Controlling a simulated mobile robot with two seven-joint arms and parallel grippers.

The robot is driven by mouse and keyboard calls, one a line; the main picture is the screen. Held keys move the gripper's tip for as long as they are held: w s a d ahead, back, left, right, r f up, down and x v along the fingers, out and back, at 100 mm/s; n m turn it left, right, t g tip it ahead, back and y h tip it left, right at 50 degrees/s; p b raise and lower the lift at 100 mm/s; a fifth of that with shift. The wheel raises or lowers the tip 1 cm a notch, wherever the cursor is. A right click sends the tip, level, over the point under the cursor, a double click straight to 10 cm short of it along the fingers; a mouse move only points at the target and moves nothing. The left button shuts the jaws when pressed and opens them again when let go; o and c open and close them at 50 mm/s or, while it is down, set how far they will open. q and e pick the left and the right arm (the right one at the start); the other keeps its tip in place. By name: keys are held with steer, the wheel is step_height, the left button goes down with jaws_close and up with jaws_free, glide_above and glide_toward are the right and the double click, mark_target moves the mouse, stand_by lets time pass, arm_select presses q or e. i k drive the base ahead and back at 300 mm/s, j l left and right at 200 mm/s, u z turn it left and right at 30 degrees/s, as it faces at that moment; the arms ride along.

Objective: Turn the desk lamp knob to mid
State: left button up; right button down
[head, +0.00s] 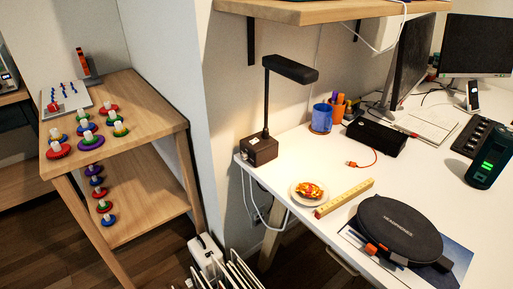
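The desk lamp (266,100) stands at the left back corner of the white desk. It has a dark square base (260,150), a thin upright black pole and a flat black head (290,69) reaching to the right. A small pale shape shows on the left side of the base, low down; I cannot tell whether it is the knob or how it is set. Neither of my grippers is in view.
The white desk (300,165) holds a plate with food (308,192), a yellow ruler (344,198), a black headphone case (400,228) and a blue cup (321,118). A wooden shelf (150,110) stands left, past a wall. A wooden shelf board (330,10) hangs above the lamp.

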mark_target(245, 156)
steer(key=k+j, duration=0.15)
steer(key=j, duration=0.25)
steer(key=k+j, duration=0.15)
steer(key=j, duration=0.2)
steer(key=k+j, duration=0.15)
steer(key=j, duration=0.7)
steer(key=i+j, duration=0.1)
steer(key=j, duration=0.35)
steer(key=i+j, duration=0.7)
steer(key=i+l, duration=0.15)
steer(key=i, duration=0.35)
